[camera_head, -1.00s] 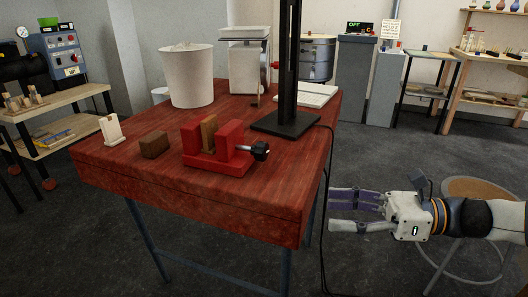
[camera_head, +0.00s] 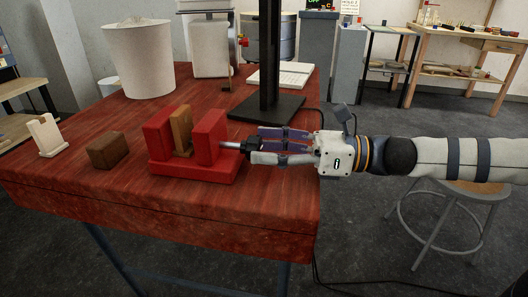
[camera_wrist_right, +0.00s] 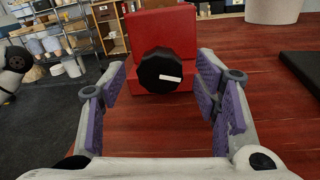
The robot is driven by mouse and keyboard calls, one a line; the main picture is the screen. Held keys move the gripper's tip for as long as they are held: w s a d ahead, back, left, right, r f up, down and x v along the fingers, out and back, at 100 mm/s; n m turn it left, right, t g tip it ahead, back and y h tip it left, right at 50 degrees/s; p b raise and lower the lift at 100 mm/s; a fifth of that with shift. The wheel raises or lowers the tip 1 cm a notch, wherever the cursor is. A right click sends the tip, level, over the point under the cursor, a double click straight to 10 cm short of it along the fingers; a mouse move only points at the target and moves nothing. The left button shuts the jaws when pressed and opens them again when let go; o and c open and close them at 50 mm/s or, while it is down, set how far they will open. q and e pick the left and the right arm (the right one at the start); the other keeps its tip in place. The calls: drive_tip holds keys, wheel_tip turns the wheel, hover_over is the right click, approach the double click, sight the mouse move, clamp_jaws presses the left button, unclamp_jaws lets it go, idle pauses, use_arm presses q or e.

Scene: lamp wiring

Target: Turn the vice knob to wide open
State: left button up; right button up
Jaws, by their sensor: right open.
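The red vice (camera_head: 195,150) stands near the front edge of the red wooden table, with a brown wooden piece (camera_head: 182,131) between its jaws. Its black knob (camera_head: 252,147) sits on a metal rod on the vice's right side. In the wrist view the knob (camera_wrist_right: 160,69) shows a white mark lying almost level. My right gripper (camera_head: 262,146) is open, its purple-padded fingers on either side of the knob in the head view. In the wrist view the fingers (camera_wrist_right: 164,85) stand apart with the knob centred between them, and clear gaps show on both sides. My left gripper is not in view.
A brown block (camera_head: 108,150) and a cream holder (camera_head: 46,135) stand left of the vice. A black stand (camera_head: 267,107) rises close behind my right gripper.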

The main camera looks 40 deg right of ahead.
drive_tip(key=shift+w+a, duration=0.2)
drive_tip(key=c, duration=1.1)
drive_tip(key=shift+c, duration=0.2)
